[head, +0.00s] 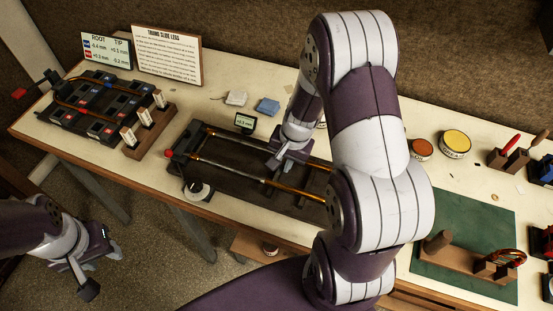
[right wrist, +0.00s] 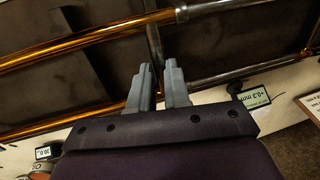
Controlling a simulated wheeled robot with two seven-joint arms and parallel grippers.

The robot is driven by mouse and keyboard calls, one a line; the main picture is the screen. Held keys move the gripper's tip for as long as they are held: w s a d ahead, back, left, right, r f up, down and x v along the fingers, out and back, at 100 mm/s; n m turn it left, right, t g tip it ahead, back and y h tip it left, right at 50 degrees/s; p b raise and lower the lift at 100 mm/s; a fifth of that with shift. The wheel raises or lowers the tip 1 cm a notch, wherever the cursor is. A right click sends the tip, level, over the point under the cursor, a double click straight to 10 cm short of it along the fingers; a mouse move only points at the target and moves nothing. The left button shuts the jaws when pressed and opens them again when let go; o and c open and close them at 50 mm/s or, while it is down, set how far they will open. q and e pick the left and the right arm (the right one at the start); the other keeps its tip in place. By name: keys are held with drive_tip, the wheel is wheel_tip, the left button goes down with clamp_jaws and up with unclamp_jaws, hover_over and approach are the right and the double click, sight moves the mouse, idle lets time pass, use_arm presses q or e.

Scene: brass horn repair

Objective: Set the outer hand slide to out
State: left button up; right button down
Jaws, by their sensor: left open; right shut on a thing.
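The outer hand slide (head: 300,191) has two long brass legs over a dark base board (head: 225,185) in the middle of the bench. My right arm hides its right end. One brass leg (right wrist: 80,45) also shows in the right wrist view, with silvery tube beyond it. My right gripper (head: 283,160) is down at the slide between the legs. In the right wrist view its fingers (right wrist: 160,88) are closed around a thin crosspiece (right wrist: 153,45), which looks like the slide's brace. My left gripper (head: 100,270) is open and empty, off the bench at lower left.
A small display (head: 244,121) stands behind the slide. A rack with another slide (head: 95,105) and a wooden block with tags (head: 150,125) are at left. Two round tins (head: 455,143) and a green mat (head: 465,220) lie at right. A round knob (head: 197,190) sits at the board's front.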

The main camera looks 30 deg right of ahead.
drive_tip(key=shift+s+d, duration=0.25)
drive_tip(key=shift+d, duration=0.05)
drive_tip(key=shift+w+a+f, duration=0.1)
drive_tip(key=shift+w+a, duration=0.1)
drive_tip(key=shift+a, duration=0.2)
drive_tip(key=shift+s+d, duration=0.1)
drive_tip(key=shift+s, duration=0.05)
drive_tip(key=c, duration=1.2)
unclamp_jaws()
drive_tip(key=shift+s+d, duration=0.1)
drive_tip(key=shift+d, duration=0.1)
drive_tip(key=shift+o, duration=0.5)
drive_tip(key=shift+d, duration=0.15)
drive_tip(key=shift+w+r, duration=0.2)
drive_tip(key=shift+r, duration=0.05)
drive_tip(key=v, duration=1.2)
drive_tip(key=shift+p, duration=0.35)
drive_tip(key=shift+r, duration=0.1)
